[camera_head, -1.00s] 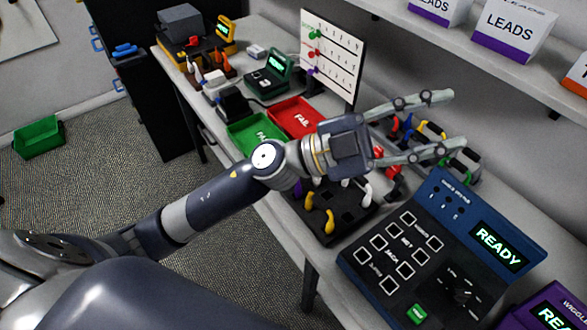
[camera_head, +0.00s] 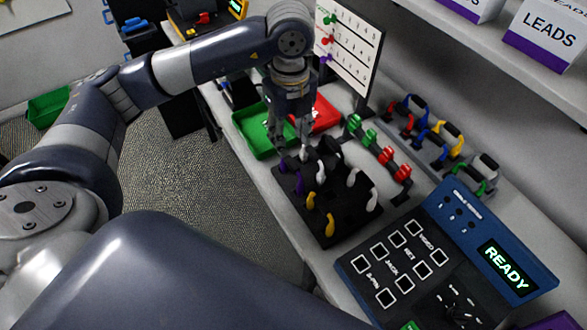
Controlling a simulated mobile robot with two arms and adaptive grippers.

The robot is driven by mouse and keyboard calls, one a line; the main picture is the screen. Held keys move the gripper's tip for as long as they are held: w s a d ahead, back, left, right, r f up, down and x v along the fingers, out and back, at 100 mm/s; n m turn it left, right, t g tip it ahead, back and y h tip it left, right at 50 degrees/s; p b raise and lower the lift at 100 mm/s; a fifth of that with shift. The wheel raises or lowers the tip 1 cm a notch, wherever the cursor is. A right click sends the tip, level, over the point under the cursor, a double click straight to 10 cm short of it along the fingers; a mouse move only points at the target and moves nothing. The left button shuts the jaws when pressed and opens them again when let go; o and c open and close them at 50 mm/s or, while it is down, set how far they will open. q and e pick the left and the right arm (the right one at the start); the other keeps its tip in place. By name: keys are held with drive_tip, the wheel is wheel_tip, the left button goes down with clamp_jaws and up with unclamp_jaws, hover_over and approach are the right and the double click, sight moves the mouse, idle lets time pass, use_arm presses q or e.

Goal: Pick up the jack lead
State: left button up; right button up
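A black holder block (camera_head: 343,232) stands on the bench with short leads upright in it: purple (camera_head: 298,184), yellow (camera_head: 312,200) and white (camera_head: 373,199) ones, and dark ones at its far end. No label shows which one is the jack lead. My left gripper (camera_head: 292,150) points down at the far end of the block, beside the green tray. Its fingers look apart, with nothing clearly held. Whether a fingertip touches a lead cannot be told. My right gripper is out of view.
A green tray (camera_head: 250,141) and red tray (camera_head: 326,112) lie behind the block. A rack of green and red connectors (camera_head: 383,155) and a grey tray of coloured cables (camera_head: 433,141) stand to the right. The blue tester (camera_head: 450,235) reading READY is in front.

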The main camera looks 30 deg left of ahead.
sight(292, 162)
use_arm(q)
wheel_tip(292, 162, down, 4)
drive_tip(key=shift+s+f+p, duration=0.1)
drive_tip(key=shift+f+p, duration=0.1)
drive_tip(key=shift+p, duration=0.25)
wheel_tip(292, 162, down, 5)
drive_tip(key=shift+d+r+p, duration=0.1)
drive_tip(key=shift+d+p, duration=0.05)
drive_tip(key=shift+p, duration=1.1)
drive_tip(key=shift+f, duration=0.3)
clamp_jaws()
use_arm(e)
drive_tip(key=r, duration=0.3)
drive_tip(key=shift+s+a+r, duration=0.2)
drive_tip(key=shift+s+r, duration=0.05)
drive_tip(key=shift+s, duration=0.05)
